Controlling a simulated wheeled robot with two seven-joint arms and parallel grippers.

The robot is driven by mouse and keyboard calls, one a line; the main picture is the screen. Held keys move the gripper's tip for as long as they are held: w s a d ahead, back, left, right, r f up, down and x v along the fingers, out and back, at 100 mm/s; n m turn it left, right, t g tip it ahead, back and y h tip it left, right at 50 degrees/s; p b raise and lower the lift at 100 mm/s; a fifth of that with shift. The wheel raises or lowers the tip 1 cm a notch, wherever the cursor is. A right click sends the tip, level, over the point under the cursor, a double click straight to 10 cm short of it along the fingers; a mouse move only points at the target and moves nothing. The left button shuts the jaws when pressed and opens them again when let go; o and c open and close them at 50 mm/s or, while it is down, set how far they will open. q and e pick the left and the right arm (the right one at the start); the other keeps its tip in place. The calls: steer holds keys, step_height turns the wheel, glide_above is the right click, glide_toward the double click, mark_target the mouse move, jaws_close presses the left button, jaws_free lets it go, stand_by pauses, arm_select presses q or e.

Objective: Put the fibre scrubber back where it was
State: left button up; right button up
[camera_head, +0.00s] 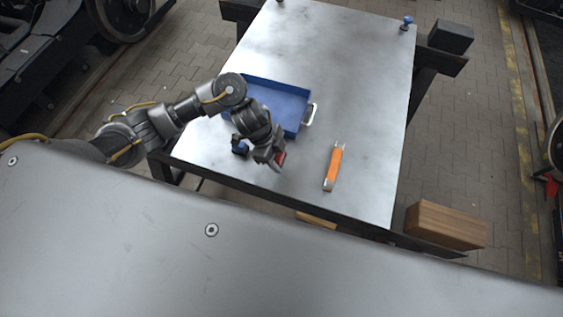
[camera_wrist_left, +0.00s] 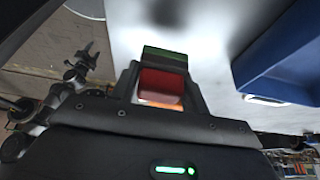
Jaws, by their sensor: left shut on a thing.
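My left gripper (camera_head: 272,162) is shut on a small red block with a dark green part, which I take to be the fibre scrubber (camera_head: 281,158). It is over the near part of the metal table (camera_head: 375,110), just in front of the blue tray (camera_head: 290,128). In the left wrist view the scrubber (camera_wrist_left: 162,84) sits between the fingers, with its green part beyond them. Whether it touches the tabletop I cannot tell.
An orange-handled tool (camera_head: 334,167) lies on the table to the right of the gripper. The tray has a pale handle (camera_head: 310,114) on its right side. The table's right side is clear. A wooden block (camera_head: 445,225) is beyond the near right corner.

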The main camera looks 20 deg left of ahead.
mark_target(280, 162)
arm_select(q)
steer(key=shift+w+d+f+b, duration=0.1)
steer(key=shift+w+f+b, duration=0.1)
steer(key=shift+f, duration=0.7)
steer(key=shift+w+f+b, duration=0.1)
steer(key=shift+f+b, duration=0.1)
steer(key=shift+f, duration=0.65)
steer(key=shift+s+f, duration=0.1)
steer(key=shift+f, duration=0.1)
steer(key=o, duration=1)
steer(key=shift+c, duration=0.2)
steer(key=shift+r, duration=0.35)
steer(key=p+v, duration=0.2)
steer(key=v, duration=0.9)
steer(key=shift+r, duration=0.3)
